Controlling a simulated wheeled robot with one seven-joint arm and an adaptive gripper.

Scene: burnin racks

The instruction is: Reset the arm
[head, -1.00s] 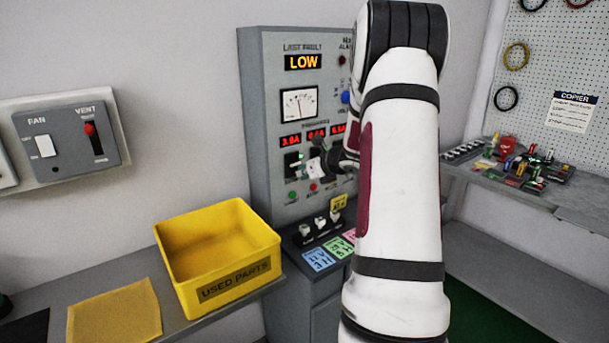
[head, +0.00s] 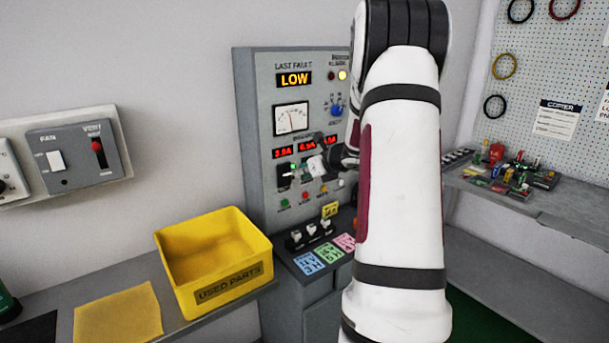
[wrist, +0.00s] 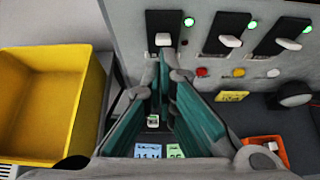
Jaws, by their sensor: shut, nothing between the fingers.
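My gripper (wrist: 165,75) shows in the wrist view with its teal-padded fingers closed together and nothing between them. Its tips are in front of the grey control panel, just below the white handle of the leftmost black switch (wrist: 163,38). I cannot tell whether they touch it. In the head view my gripper (head: 322,165) is small beside the panel's (head: 258,190) switches, partly hidden by my white arm. The arm rises in the foreground and covers the panel's right part.
A yellow used-parts bin (head: 215,290) stands on the left bench beside a yellow cloth (head: 118,314). Coloured cards (head: 326,254) and small white-topped switches lie below the panel. An orange container (wrist: 263,150) is at the wrist view's lower right. A parts shelf (head: 550,205) is at right.

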